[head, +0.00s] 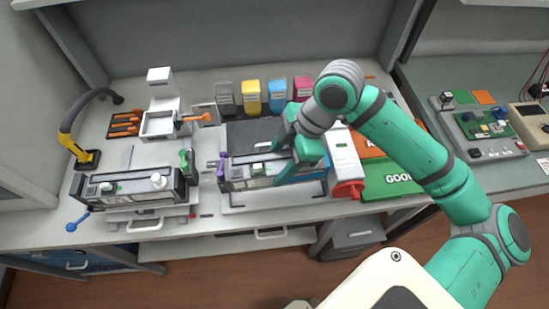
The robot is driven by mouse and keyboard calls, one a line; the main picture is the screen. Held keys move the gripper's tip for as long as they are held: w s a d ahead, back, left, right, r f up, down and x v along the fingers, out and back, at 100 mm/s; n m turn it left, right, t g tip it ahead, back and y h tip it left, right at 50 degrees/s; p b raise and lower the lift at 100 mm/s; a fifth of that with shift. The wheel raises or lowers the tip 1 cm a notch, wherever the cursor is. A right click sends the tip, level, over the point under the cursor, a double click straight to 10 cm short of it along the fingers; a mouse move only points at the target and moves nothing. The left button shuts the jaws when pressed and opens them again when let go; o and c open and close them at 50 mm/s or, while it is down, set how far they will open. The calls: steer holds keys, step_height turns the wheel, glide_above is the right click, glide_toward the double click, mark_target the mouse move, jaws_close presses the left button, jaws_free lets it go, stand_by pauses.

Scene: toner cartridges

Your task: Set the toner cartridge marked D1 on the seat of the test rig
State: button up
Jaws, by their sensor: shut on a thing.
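A long dark cartridge (240,183) with a blue strip and a purple part at its left end is at the middle of the bench, over a pale frame (236,208). My gripper (276,167) is shut on this cartridge from above, near its middle. I cannot tell whether it rests on the frame or hangs just above it. Another long dark unit (130,190), with a white knob and a green lever, sits on a grey base at the left. No D1 mark is readable, and I cannot tell which fixture is the test rig.
Black, yellow (251,97), blue and magenta boxes line the back. A green GOOD tray (392,178) and a white device with a red knob (347,188) are at right.

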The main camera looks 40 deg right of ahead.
steer(key=shift+f, duration=3.35)
jaws_close()
steer(key=shift+s+f, duration=0.15)
steer(key=shift+f, duration=0.1)
steer(key=shift+d, duration=0.1)
steer(key=shift+a+f, duration=0.4)
steer(key=shift+f, duration=0.2)
steer(key=shift+s+f, duration=0.1)
steer(key=shift+f, duration=0.75)
steer(key=o, duration=1.6)
jaws_free()
steer(key=shift+d, duration=0.1)
